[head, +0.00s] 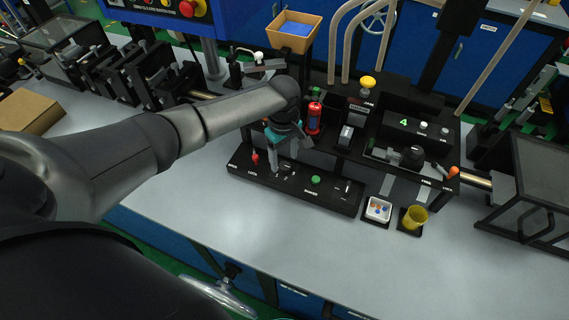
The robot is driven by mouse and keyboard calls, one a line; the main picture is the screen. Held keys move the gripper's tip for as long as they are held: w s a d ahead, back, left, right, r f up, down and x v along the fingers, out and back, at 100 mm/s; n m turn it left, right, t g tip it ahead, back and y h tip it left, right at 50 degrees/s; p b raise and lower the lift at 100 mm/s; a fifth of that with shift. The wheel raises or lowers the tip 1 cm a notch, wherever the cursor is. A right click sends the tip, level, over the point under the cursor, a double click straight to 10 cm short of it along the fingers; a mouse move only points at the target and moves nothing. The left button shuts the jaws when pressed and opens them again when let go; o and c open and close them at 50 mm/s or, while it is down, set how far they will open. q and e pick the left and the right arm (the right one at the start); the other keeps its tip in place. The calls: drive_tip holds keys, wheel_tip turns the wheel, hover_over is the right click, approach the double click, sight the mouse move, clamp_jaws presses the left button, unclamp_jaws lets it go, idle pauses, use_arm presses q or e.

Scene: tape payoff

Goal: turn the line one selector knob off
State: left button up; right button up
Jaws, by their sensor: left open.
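A low black control panel (325,203) lies along the front of the machine on the grey bench. It carries a red-tipped control (255,157) at its left, a green button (315,180) near its middle and small dark controls with white labels. My left gripper (283,164) points down over the panel, between the red-tipped control and the green button. It is open, with its fingertips close above the panel. The line one selector knob cannot be made out clearly; the gripper covers part of that area. Whether the fingertips touch anything cannot be told.
A red cylinder (314,117) stands close behind my gripper. Right of it is a black machine deck with a yellow knob (368,82). The bench front (270,235) is clear.

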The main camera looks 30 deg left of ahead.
sight(285, 168)
use_arm(q)
drive_tip(key=shift+f, duration=1.35)
clamp_jaws()
